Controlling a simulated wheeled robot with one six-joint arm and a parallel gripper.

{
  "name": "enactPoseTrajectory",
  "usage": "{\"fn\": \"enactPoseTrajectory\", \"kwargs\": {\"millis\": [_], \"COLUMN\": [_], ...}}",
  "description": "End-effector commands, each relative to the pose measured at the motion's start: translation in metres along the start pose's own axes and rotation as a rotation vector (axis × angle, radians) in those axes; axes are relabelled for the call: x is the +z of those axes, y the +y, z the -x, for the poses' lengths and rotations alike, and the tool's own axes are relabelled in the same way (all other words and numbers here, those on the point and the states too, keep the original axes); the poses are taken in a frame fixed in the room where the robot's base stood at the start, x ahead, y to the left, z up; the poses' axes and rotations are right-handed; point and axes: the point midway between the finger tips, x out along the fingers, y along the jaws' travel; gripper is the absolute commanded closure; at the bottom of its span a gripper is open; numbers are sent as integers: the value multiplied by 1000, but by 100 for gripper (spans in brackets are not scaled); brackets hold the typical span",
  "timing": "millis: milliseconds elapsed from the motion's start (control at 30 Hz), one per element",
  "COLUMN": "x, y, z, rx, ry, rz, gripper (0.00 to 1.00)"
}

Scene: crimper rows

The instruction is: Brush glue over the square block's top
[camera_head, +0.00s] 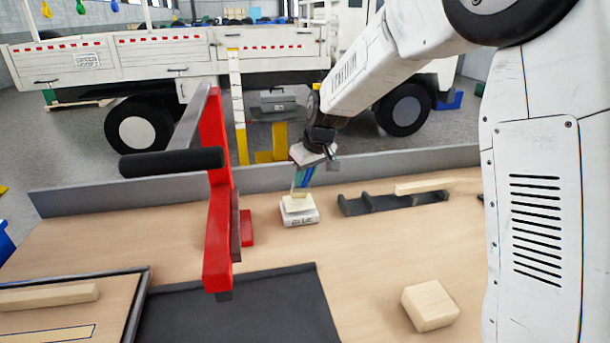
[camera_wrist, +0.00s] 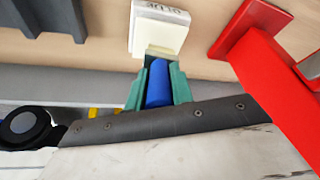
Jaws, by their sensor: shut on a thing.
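The square block (camera_head: 430,306) is plain pale wood and sits on the bench at the front right in the head view. A white glue pot (camera_head: 301,217) with a dark label and a cream top stands near the back; it also shows in the wrist view (camera_wrist: 146,33). My gripper (camera_head: 305,176) is over the pot, far from the block. In the wrist view its green fingers (camera_wrist: 158,88) are shut on the blue handle of a brush (camera_wrist: 158,82). The brush points down to the pot's top; whether its tip touches is unclear.
A red upright frame with a black-handled lever (camera_head: 217,190) stands left of the pot. A dark rack (camera_head: 390,203) lies right of it. A dark mat (camera_head: 250,310) and a tray with wooden strips (camera_head: 138,305) are in front. Bench between pot and block is clear.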

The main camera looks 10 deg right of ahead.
Motion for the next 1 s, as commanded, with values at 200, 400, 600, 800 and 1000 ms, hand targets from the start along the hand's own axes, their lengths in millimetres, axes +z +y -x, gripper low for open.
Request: {"fn": "enactPoseTrajectory", "kwargs": {"millis": [200, 400, 600, 800, 1000], "x": [0, 1, 2, 2, 3], "y": [0, 0, 0, 0, 0], "z": [0, -2, -4, -7, -9], "rx": [0, 0, 0, -1, -1], "ry": [0, 0, 0, 0, 0], "rz": [0, 0, 0, 0, 0], "gripper": [100, 100, 100, 100, 100]}}
